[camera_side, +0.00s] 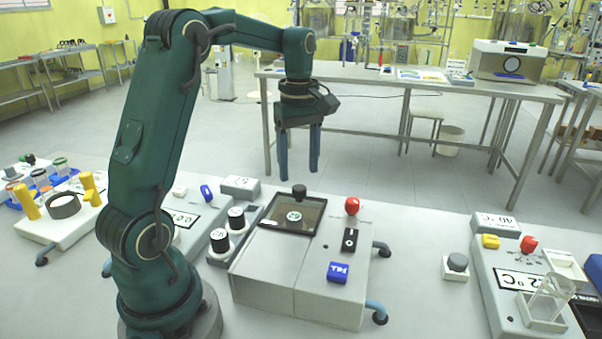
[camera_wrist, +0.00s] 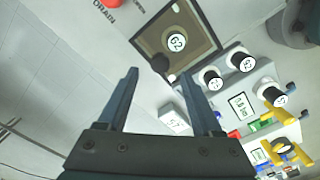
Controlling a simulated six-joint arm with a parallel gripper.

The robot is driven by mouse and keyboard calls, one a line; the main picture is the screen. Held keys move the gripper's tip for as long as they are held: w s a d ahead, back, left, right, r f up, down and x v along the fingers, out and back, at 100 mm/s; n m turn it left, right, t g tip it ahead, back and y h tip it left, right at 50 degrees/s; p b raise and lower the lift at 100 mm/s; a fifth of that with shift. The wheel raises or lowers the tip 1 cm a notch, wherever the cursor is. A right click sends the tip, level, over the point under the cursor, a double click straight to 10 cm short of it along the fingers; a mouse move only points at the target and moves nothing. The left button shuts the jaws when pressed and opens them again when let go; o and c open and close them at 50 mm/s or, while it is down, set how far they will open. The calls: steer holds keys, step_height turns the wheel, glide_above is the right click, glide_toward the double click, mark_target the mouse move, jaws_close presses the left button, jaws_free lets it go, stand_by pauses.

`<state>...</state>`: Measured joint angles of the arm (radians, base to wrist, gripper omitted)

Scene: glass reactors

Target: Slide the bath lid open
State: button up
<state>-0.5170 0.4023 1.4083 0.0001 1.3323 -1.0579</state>
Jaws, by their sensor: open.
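The bath lid (camera_side: 311,214) is a dark-framed, see-through panel on top of a light grey bath unit (camera_side: 270,272). In the wrist view the knob shows just beyond the fingertips (camera_wrist: 158,75).
Black-capped bottles (camera_side: 235,217) stand close left of the lid. A red knob (camera_side: 352,205), a black switch (camera_side: 349,240) and a blue button (camera_side: 338,272) are on the right part of the unit. Another device (camera_side: 510,262) stands further right.

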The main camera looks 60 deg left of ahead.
mark_target(299, 187)
steer(key=shift+f, duration=2.05)
jaws_close()
